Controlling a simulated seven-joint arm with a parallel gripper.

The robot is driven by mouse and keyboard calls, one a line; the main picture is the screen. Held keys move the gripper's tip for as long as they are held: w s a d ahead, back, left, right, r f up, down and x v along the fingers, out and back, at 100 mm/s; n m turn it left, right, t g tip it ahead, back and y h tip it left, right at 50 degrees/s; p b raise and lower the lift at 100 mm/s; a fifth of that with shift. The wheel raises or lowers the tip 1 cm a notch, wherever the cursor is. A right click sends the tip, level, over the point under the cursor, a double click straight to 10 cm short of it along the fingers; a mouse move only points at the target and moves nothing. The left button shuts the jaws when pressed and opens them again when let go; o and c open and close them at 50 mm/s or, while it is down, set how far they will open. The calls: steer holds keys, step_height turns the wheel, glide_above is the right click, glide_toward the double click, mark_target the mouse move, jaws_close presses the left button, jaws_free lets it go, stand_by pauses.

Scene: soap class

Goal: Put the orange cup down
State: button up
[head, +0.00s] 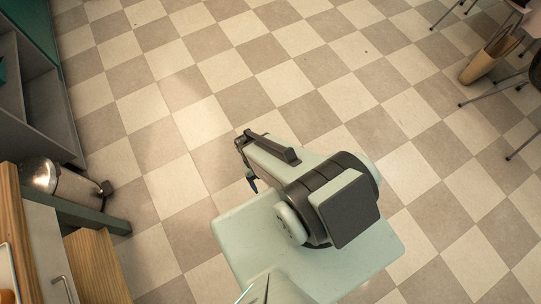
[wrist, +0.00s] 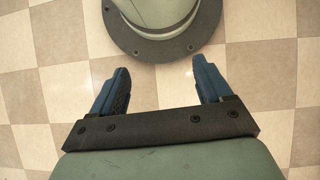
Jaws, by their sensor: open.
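My gripper (head: 247,162) is open and empty, held above the tiled floor. In the wrist view, its two blue fingers (wrist: 161,78) stand wide apart with only floor tiles and part of my own body beyond them. No cup can be made out for sure. A small orange patch (head: 6,297) is cut off by the lower left corner of the head view, at the wooden-topped furniture. It is too little to tell whether it is the orange cup. My gripper is well to the right of it and not touching it.
A wooden-topped cabinet (head: 30,230) with a drawer handle is at the lower left. Beside it are a shiny metal cylinder (head: 65,184) and a grey shelf unit (head: 40,105). A tan bin (head: 485,62) and chair legs are at the upper right. The checkered floor (head: 190,90) between is clear.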

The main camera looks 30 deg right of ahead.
steer(key=shift+s+d+f+m, duration=0.1)
steer(key=shift+s+d, duration=0.15)
steer(key=shift+s, duration=0.3)
steer(key=shift+s+d+f+m, duration=0.1)
steer(key=shift+s+d, duration=0.15)
steer(key=shift+s, duration=0.35)
steer(key=shift+s+d+f+m, duration=0.1)
steer(key=shift+s+d, duration=0.15)
steer(key=shift+s, duration=0.3)
